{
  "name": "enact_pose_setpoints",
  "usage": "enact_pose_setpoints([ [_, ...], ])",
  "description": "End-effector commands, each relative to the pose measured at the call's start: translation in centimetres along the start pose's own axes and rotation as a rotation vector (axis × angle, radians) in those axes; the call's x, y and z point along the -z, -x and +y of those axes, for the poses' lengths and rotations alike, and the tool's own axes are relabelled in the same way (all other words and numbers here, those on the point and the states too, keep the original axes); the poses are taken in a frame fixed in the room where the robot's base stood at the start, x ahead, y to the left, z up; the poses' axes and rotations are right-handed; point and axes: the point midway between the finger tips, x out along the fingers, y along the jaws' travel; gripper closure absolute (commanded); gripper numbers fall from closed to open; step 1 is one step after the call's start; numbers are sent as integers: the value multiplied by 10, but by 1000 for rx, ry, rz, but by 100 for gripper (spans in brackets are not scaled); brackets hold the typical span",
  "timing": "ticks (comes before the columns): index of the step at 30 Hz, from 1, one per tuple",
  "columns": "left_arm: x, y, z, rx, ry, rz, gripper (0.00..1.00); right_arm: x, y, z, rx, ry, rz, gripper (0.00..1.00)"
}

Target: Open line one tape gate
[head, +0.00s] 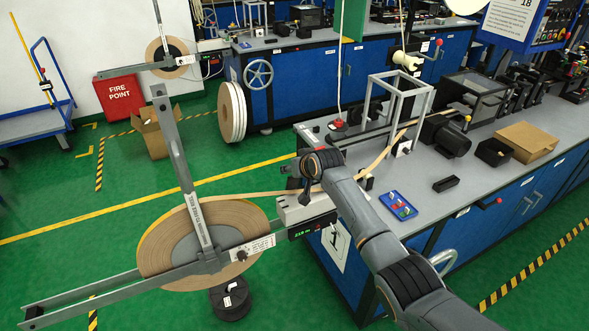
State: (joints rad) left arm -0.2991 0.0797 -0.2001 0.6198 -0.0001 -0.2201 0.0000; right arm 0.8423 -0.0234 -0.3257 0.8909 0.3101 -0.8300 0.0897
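The line one payoff holds a large reel of brown tape (158,255) beside the bench end that carries a "1" plate (335,243). A long grey bar (174,143) with a label rises steeply from the reel's hub, leaning left at its top. A second grey rail (85,291) crosses the reel low down. I cannot tell for certain which part is the gate. My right arm comes in from the lower right. Its gripper (298,186) is by the tape near the bench corner, mostly hidden by my wrist; its fingers are unclear. My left gripper is out of view.
Tape (262,193) runs from the reel to the bench. A small box with a green display (312,229) sits at the bench corner. A similar payoff (167,53) stands behind, near a cardboard box (158,135).

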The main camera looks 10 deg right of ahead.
Motion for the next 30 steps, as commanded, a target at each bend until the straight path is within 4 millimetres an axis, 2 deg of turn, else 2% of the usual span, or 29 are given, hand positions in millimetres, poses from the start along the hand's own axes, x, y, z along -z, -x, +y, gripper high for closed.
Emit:
enact_pose_setpoints([
  [30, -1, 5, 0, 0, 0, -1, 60, -2, -1, -3, -14, -1, -104, 100],
])
